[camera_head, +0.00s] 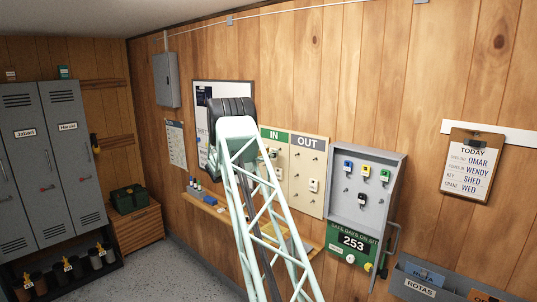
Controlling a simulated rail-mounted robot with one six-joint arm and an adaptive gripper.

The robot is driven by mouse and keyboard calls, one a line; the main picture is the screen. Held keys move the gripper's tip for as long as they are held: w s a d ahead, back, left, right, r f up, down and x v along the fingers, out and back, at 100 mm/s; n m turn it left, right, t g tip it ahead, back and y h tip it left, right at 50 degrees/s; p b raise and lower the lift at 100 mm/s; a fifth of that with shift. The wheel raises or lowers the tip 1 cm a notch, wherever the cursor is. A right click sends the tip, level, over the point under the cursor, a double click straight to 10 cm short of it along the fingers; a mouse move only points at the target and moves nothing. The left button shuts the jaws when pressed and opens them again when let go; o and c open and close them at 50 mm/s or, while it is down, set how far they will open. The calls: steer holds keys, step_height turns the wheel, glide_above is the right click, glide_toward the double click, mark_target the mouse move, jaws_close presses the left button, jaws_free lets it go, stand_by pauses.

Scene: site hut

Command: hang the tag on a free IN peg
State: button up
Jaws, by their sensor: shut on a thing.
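The tag board has a green IN panel (274,135) on the left and a cream OUT panel (306,144) on the right. A white tag (313,185) hangs low on the OUT side, among several bare pegs. Small pale and coloured pieces, perhaps tags (273,153), show on the IN side. My lattice arm covers much of the IN side, so I cannot tell which IN pegs are free. My gripper is not visible, and I see no tag held.
A grey cabinet (398,170) with several coloured key tags adjoins the board on the right. A narrow wooden shelf (215,211) with small bottles runs below. A whiteboard (244,88) is partly behind my arm. Lockers (70,140) stand left; a clipboard (472,165) hangs right.

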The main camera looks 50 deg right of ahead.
steer(key=shift+s+d+f+b, duration=0.1)
steer(key=shift+s+d+b, duration=0.1)
steer(key=shift+d, duration=0.8)
steer(key=shift+s+d+b, duration=0.1)
steer(key=shift+d+b, duration=0.05)
steer(key=shift+d, duration=0.85)
steer(key=shift+d, duration=0.15)
steer(key=shift+f+b, duration=0.2)
steer(key=shift+b, duration=0.25)
stand_by(0.3)
stand_by(0.4)
steer(key=o, duration=0.8)
steer(key=shift+w, duration=0.1)
steer(key=shift+w+a, duration=0.2)
steer(key=shift+a, duration=1.8)
steer(key=shift+w+a, duration=0.2)
steer(key=shift+a, duration=1.75)
steer(key=shift+w+a, duration=0.2)
steer(key=shift+a, duration=1.8)
